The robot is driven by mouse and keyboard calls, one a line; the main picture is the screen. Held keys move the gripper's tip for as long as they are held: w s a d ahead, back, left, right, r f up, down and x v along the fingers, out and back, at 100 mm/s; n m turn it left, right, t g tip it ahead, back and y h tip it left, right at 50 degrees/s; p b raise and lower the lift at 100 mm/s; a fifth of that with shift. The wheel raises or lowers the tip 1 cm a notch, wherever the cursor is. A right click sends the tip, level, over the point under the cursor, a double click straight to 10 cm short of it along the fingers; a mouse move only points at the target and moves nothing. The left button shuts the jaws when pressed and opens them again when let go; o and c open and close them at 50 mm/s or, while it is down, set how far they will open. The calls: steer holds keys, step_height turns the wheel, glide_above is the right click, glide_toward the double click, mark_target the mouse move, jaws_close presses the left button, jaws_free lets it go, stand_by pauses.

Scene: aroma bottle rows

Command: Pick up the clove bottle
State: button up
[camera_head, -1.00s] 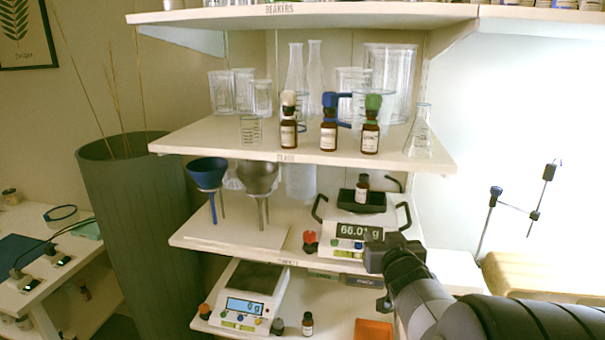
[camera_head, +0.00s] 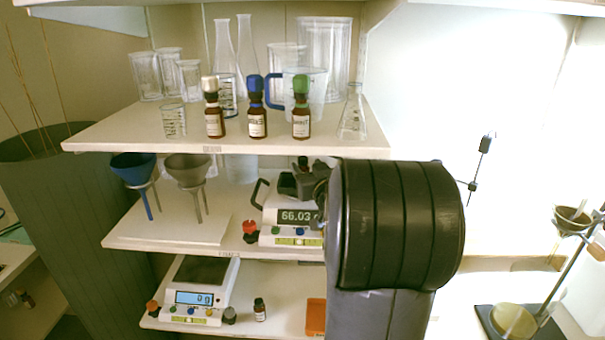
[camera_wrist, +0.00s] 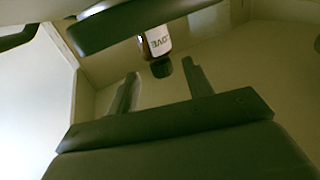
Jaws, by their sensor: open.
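The clove bottle (camera_wrist: 158,42) is a small brown bottle with a dark cap and a white label whose letters show "OVE". It appears upside down in the wrist view, near the top middle. In the head view only its top (camera_head: 303,162) shows, above the balance with the 66.03 readout (camera_head: 292,218); the rest is hidden by my gripper. My gripper (camera_wrist: 160,84) is open, its two fingers apart with nothing held. The dark cap lies in line with the gap between the fingertips.
Three brown bottles with white (camera_head: 213,110), blue (camera_head: 256,110) and green (camera_head: 301,110) caps stand on the shelf above, among glassware. Blue and grey funnels (camera_head: 188,170) stand left of the balance. A second balance (camera_head: 200,290) and a small bottle (camera_head: 259,310) are on the shelf below.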

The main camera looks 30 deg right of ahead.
mark_target(305, 164)
steer(key=x, duration=0.4)
steer(key=shift+p, duration=0.35)
steer(key=shift+a, duration=0.1)
